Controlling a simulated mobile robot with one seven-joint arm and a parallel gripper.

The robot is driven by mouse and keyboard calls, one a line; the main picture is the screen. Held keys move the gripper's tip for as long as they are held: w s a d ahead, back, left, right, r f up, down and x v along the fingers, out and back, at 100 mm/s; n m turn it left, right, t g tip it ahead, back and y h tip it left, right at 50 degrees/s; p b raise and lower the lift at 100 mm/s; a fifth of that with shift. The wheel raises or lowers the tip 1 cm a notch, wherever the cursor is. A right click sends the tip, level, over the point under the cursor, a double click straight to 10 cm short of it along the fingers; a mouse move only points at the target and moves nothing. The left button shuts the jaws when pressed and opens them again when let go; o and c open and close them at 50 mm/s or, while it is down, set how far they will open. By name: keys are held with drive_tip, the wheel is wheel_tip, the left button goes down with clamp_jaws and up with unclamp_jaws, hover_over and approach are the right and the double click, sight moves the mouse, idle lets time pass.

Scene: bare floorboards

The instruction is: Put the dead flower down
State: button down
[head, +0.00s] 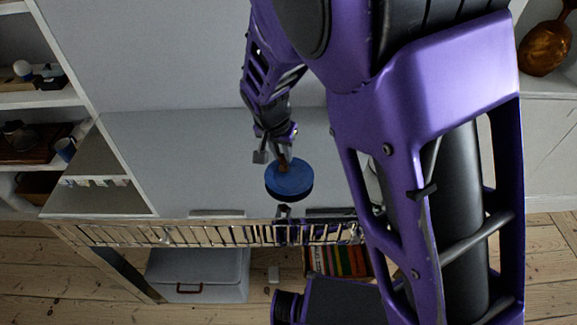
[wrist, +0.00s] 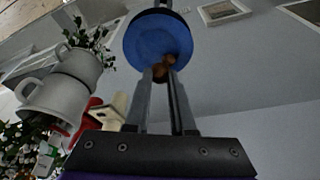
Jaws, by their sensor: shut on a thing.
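My gripper (head: 275,145) points down over the grey cabinet front in the head view. In the wrist view my gripper (wrist: 168,85) is shut, its fingertips on a small brown piece (wrist: 161,71). The brown piece (head: 283,164) also shows in the head view. A round blue disc-like thing (head: 289,182) with a dark edge is right at the fingertips; it also shows in the wrist view (wrist: 150,40). I cannot tell whether the brown piece is joined to the blue thing. No clear flower shape shows in the grip.
Open shelves (head: 30,98) with small objects stand at the left. Below are a grey box (head: 197,268) and several books (head: 340,261). A brown rounded vessel (head: 545,47) stands at the upper right. The wrist view shows grey mugs (wrist: 52,103) with leafy plants.

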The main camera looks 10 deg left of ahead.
sight(285, 183)
wheel_tip(285, 183, down, 9)
drive_tip(key=shift+r+b, duration=0.1)
drive_tip(key=shift+b, duration=0.2)
drive_tip(key=c, duration=1.2)
unclamp_jaws()
drive_tip(key=shift+f, duration=0.2)
drive_tip(key=shift+o, duration=0.7)
drive_tip(key=shift+r, duration=0.1)
drive_tip(key=shift+r, duration=0.25)
drive_tip(key=p+v, duration=0.1)
drive_tip(key=v, duration=1)
drive_tip(key=shift+r, duration=0.3)
